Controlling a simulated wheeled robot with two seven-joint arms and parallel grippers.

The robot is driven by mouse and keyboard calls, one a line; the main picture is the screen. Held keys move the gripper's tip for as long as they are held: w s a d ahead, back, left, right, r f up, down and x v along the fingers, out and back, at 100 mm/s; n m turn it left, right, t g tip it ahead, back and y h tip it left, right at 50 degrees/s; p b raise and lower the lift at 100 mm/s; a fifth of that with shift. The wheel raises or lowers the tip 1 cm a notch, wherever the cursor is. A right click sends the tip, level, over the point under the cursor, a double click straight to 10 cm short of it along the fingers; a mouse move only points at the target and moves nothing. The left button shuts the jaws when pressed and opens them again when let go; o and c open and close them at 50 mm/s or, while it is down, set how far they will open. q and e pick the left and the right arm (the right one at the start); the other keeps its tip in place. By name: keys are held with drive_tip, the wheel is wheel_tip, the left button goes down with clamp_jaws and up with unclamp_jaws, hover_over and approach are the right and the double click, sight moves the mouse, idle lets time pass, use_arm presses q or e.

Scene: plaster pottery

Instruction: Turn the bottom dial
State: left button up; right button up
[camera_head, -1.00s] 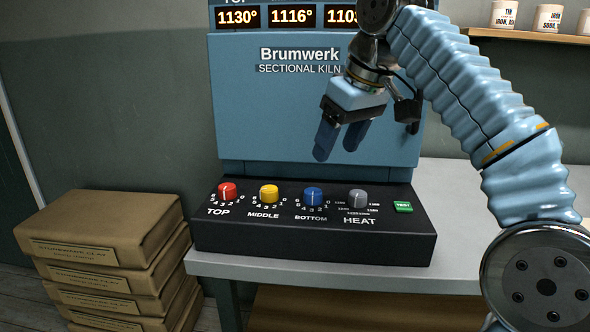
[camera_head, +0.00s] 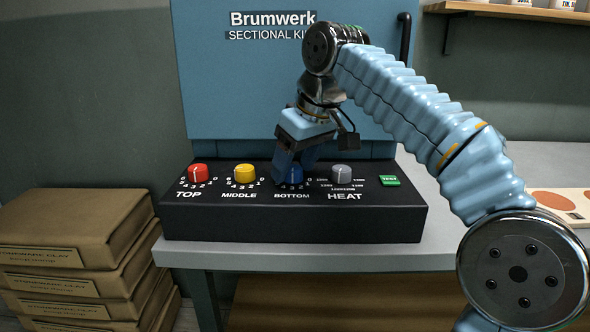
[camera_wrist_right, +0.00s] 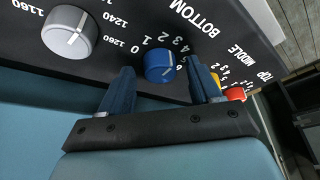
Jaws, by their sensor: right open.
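The blue bottom dial (camera_head: 291,175) sits on the black control panel of the kiln, above the word BOTTOM. In the right wrist view the blue dial (camera_wrist_right: 159,67) shows between the two blue fingers, its white mark pointing toward the numbers. My right gripper (camera_head: 295,168) is open, with its fingers at the dial and partly hiding it. In the right wrist view my right gripper (camera_wrist_right: 163,85) has one finger on each side of the dial, and small gaps show. My left gripper is not in view.
The red top dial (camera_head: 200,173) and yellow middle dial (camera_head: 244,174) stand left of the blue one. The grey heat dial (camera_head: 345,174) and green test button (camera_head: 389,181) stand right. Stacked clay boxes (camera_head: 75,228) are at the left.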

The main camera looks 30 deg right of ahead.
drive_tip(key=shift+f, duration=0.1)
drive_tip(key=c, duration=1)
